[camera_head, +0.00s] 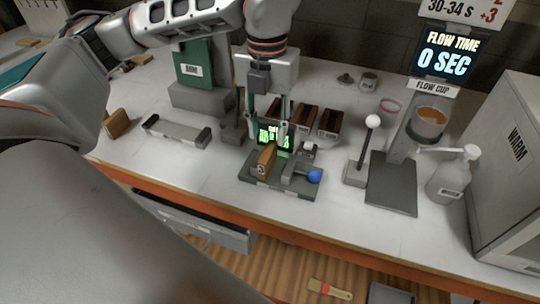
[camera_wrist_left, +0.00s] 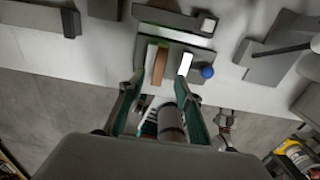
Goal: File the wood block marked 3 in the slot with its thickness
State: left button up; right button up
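The wood block marked 3 (camera_head: 263,161) stands on the dark measuring fixture (camera_head: 281,187), beside its grey clamp part. It shows in the left wrist view as a brown strip (camera_wrist_left: 160,65) on the fixture (camera_wrist_left: 175,43). My left gripper (camera_head: 268,137) is over the back of the fixture, its teal fingers pointing down. In the left wrist view its fingers (camera_wrist_left: 164,83) are spread apart, with the block ahead between their lines. No contact is visible. Dark brown slotted holders (camera_head: 303,118) stand behind the fixture; their marks are unreadable. My right gripper is not visible.
A blue knob (camera_head: 314,176) sticks out at the fixture's right. A white-knobbed lever (camera_head: 372,122) and a flow cup stand (camera_head: 397,150) are farther right. A grey bar-shaped tool (camera_head: 177,132) lies left.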

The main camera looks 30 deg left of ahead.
aim_at(268, 151)
pick_arm(q)
notch_tip(268, 151, down, 6)
jog(key=shift+r, duration=0.15)
grip_shut()
